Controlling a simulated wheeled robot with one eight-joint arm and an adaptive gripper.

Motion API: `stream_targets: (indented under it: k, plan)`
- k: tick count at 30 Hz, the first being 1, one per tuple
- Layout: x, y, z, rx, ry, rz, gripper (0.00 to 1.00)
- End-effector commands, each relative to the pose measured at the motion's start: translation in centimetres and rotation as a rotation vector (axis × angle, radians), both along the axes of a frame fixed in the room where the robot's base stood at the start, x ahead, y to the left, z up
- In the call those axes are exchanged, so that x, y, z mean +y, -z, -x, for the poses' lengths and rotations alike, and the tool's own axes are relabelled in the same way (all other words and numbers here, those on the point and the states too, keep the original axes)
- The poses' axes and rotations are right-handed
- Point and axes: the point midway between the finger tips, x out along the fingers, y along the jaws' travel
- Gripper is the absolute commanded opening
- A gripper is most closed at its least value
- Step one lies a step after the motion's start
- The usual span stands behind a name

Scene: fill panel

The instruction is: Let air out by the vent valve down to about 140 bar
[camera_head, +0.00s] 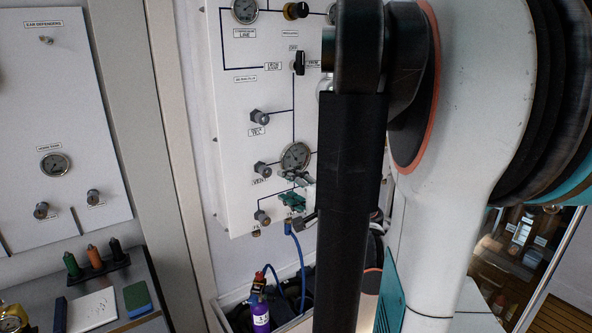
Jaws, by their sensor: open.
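The vent valve (262,169) is a grey knob on the white fill panel (237,203), above a label reading VENT. A round gauge (296,157) sits just right of it; its reading is too small to tell. My gripper (291,188) shows only in part, as green-and-grey finger parts just below the gauge, right of and a little below the vent valve. It is open and appears apart from the valve. The rest of it is hidden behind my dark arm link.
Another knob (260,117) sits above the vent valve and one (262,217) below it. A blue hose (299,262) hangs under the panel, by a purple cylinder (260,315). A second panel (55,110) is at left. My arm covers the panel's right side.

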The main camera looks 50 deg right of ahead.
Motion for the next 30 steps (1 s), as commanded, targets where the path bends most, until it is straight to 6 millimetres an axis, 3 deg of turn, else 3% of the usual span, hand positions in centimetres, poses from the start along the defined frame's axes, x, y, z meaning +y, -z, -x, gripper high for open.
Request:
stream_targets:
  k: [30]
  plan:
    - [0.06, 0.02, 0.1, -0.013, 0.005, -0.058, 0.47]
